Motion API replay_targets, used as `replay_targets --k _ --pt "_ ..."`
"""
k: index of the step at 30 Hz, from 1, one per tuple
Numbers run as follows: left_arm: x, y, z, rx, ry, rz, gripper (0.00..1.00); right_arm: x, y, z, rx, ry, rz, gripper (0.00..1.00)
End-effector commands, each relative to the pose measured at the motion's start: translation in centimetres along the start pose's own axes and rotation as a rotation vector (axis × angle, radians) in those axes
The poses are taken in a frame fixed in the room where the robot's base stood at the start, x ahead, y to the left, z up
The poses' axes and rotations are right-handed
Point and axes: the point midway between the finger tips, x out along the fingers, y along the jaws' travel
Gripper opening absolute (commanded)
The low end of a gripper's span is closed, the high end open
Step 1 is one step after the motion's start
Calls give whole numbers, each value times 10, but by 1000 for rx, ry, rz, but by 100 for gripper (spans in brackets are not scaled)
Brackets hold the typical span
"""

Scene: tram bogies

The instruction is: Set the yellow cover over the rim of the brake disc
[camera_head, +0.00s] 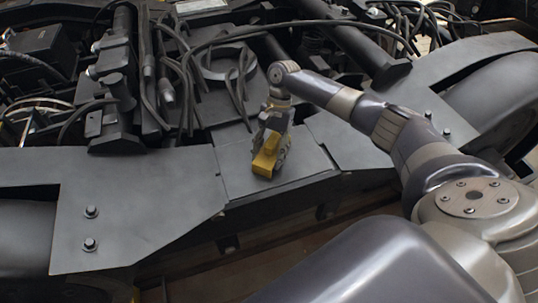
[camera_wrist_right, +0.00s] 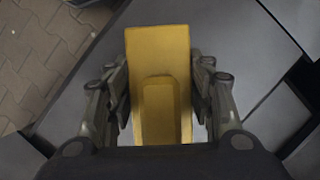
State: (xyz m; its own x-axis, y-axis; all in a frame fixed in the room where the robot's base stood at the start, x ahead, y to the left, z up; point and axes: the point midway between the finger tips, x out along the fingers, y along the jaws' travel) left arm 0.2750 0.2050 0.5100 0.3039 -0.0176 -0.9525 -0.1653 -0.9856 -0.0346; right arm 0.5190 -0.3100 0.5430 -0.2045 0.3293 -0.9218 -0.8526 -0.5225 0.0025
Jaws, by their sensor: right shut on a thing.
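The yellow cover (camera_head: 265,160) is between the fingers of my right gripper (camera_head: 273,137), above the flat grey plate in the middle of the frame. In the right wrist view the cover (camera_wrist_right: 160,45) is a yellow block with a raised inner part, and the fingers of the gripper (camera_wrist_right: 160,80) press on both its sides. At the far left of the head view, a pale curved edge (camera_head: 38,103) with yellow parts by it may be the brake disc; it is partly hidden and I cannot be sure. My left gripper is not in view.
Black hoses and cables (camera_head: 190,65) run over the bogie behind the gripper. A grey ring (camera_head: 226,63) lies among them. The grey frame plate (camera_head: 140,200) with bolts is bare at the left. Paving (camera_wrist_right: 35,55) shows at the wrist view's left.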

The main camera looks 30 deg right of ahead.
Motion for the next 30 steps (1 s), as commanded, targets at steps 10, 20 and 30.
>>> replay_targets --k 10,20,30 --pt "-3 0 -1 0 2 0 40 1 -1 0 0 1 -1 62" --pt "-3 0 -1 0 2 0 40 1 0 -1 0 1 -1 69" --pt "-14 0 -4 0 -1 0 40 -41 -2 2 1 2 -5 69"
